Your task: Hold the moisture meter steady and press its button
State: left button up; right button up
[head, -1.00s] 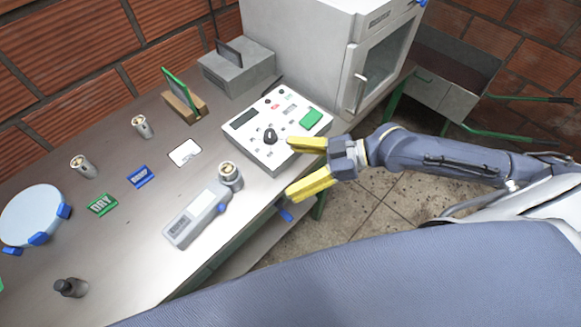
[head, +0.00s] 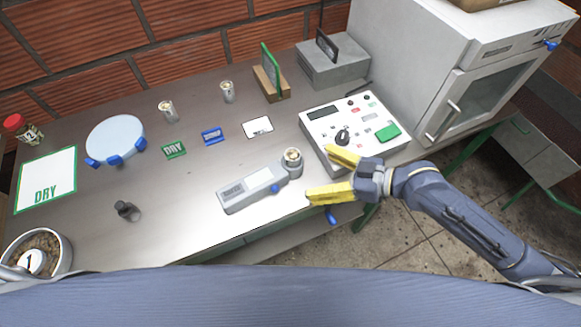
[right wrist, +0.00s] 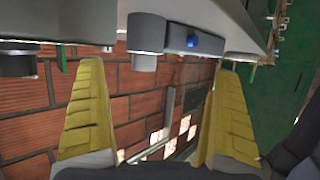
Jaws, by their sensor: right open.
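The moisture meter (head: 250,188) is a grey handheld device lying on the table in the head view. It has a pale screen, a blue button (head: 275,188) and a round cup (head: 292,162) at its right end. My right gripper (head: 320,172) is open and empty, just right of the cup, with its yellow fingers pointing left. In the right wrist view, the meter's grey body and blue button (right wrist: 192,41) show beyond and between the open fingers (right wrist: 160,75). No contact with the meter is visible. My left gripper is not in view.
A control box (head: 350,130) with a knob and green button stands close behind the right gripper. A dark knob-like piece (head: 125,209) stands left. The table's front edge is near.

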aim_at(292, 169)
jog(key=shift+x, duration=4.4)
jog(key=shift+c, duration=0.2)
jog(key=c, duration=2.1)
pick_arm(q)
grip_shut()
